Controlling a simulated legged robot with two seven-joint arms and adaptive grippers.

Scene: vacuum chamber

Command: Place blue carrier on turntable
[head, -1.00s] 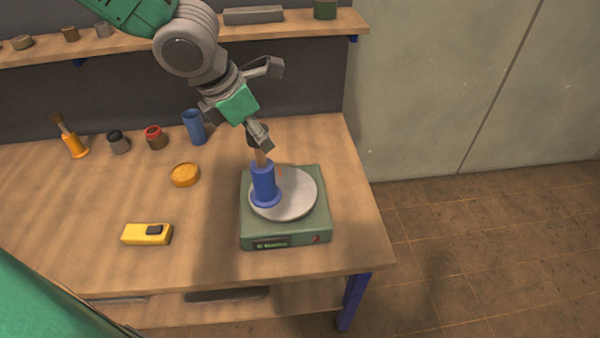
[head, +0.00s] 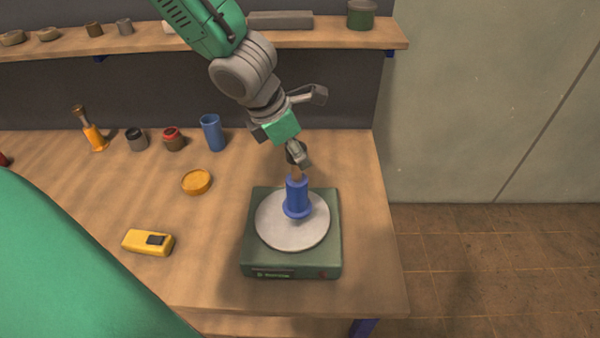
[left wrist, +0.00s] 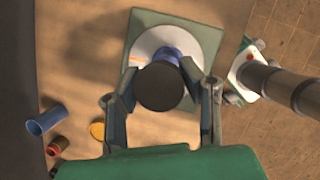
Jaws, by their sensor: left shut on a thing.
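The blue carrier (head: 297,195) is a blue cylinder with a flared foot, a light brown stem and a dark top knob. My left gripper (head: 297,154) is shut on it near the top and holds it upright. The turntable is a round grey plate (head: 280,238) on a green box. The carrier's foot is over the plate, a little behind its middle; I cannot tell whether it touches. In the left wrist view, the dark knob (left wrist: 160,87) sits between the fingers and hides most of the carrier; the plate (left wrist: 146,42) shows beyond.
On the wooden bench (head: 210,270) are a yellow box-shaped tool (head: 148,242), an orange round dish (head: 196,182), a blue cup (head: 212,132), two small jars and an orange brush holder (head: 95,137). A shelf (head: 200,44) runs behind. The bench ends right of the turntable.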

